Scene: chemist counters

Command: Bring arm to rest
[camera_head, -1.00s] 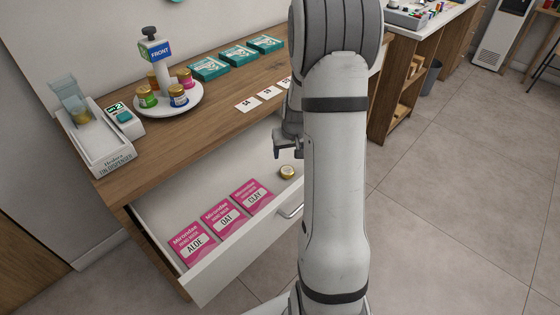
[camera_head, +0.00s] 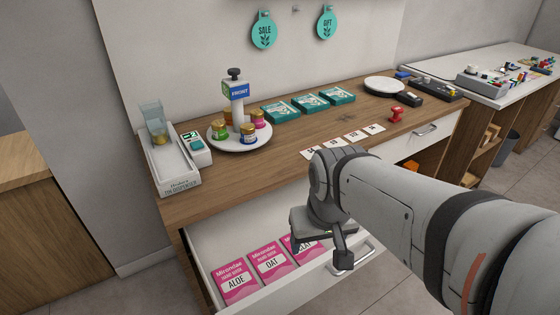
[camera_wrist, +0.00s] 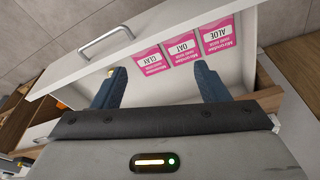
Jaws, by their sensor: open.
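My arm (camera_head: 410,215) reaches in from the right in the head view, its wrist over the right part of the open drawer. My gripper (camera_wrist: 160,86) is open and empty in the wrist view, its two dark fingers apart over the white drawer. In the head view the gripper (camera_head: 330,240) is partly hidden by my wrist. Three pink packets lie in the drawer: ALOE (camera_head: 236,282), OAT (camera_head: 269,262) and a third (camera_head: 300,243), partly covered by my arm. The wrist view reads the third as CLAY (camera_wrist: 152,62).
The open drawer (camera_head: 215,240) juts out below the wooden counter (camera_head: 225,180). On the counter stand a dispenser (camera_head: 175,165), a round carousel with jars (camera_head: 215,142), teal boxes (camera_head: 310,103), white cards (camera_head: 357,136), a red stamp (camera_head: 397,114) and a white plate (camera_head: 384,85).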

